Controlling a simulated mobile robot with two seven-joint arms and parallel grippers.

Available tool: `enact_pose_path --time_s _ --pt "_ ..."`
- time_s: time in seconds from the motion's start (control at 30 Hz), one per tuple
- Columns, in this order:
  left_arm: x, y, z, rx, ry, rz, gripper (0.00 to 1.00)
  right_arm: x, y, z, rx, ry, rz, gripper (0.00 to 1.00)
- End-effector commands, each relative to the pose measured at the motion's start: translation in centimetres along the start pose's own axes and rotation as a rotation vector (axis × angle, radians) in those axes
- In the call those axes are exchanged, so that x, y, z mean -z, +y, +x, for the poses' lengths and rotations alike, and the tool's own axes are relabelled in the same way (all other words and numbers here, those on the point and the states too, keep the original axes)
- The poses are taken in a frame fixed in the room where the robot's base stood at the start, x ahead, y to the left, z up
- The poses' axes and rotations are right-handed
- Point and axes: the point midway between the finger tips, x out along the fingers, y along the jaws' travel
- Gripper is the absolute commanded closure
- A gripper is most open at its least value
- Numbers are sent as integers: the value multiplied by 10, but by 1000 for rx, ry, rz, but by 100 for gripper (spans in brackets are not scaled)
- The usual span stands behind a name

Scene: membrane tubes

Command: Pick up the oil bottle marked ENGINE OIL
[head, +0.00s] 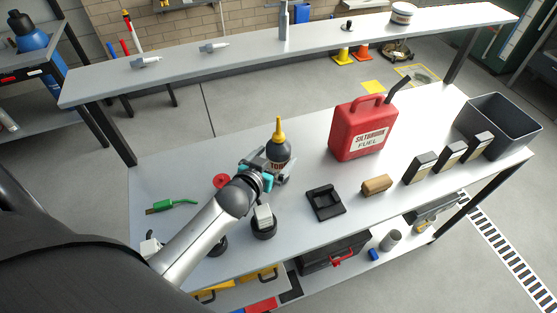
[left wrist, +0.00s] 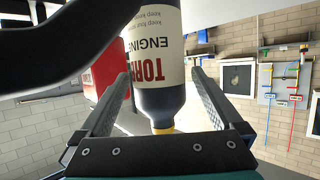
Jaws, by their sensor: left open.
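The oil bottle (head: 278,153) stands upright on the grey workbench, dark with a yellow nozzle and a cream label with red lettering. In the left wrist view the oil bottle (left wrist: 160,52) appears upside down, and its label reads ENGINE in part. My left gripper (head: 272,172) is at the bottle, its jaws open. In the left wrist view the two fingers of my left gripper (left wrist: 159,76) reach along both sides of the bottle, with a visible gap on each side. My right gripper is not in view.
A red fuel can (head: 362,130) stands right of the bottle. A black tray-like holder (head: 325,203), a brown block (head: 377,185), several dark boxes and a grey bin (head: 501,124) lie further right. A green-handled tool (head: 172,205) lies left. A raised shelf (head: 240,50) runs behind.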

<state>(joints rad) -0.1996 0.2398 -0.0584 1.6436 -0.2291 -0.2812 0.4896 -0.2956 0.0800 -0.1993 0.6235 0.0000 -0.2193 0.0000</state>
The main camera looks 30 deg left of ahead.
Motion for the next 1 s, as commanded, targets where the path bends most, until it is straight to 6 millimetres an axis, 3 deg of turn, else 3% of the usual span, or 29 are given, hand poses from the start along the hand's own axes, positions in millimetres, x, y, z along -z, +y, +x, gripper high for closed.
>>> enact_pose_path --time_s 0.4,0.77,1.0 --pt "4 2 44 0 2 2 0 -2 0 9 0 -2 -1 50" --pt "5 2 52 -1 0 1 0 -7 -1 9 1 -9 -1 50" --pt "5 2 51 -1 0 1 25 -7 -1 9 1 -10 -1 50"
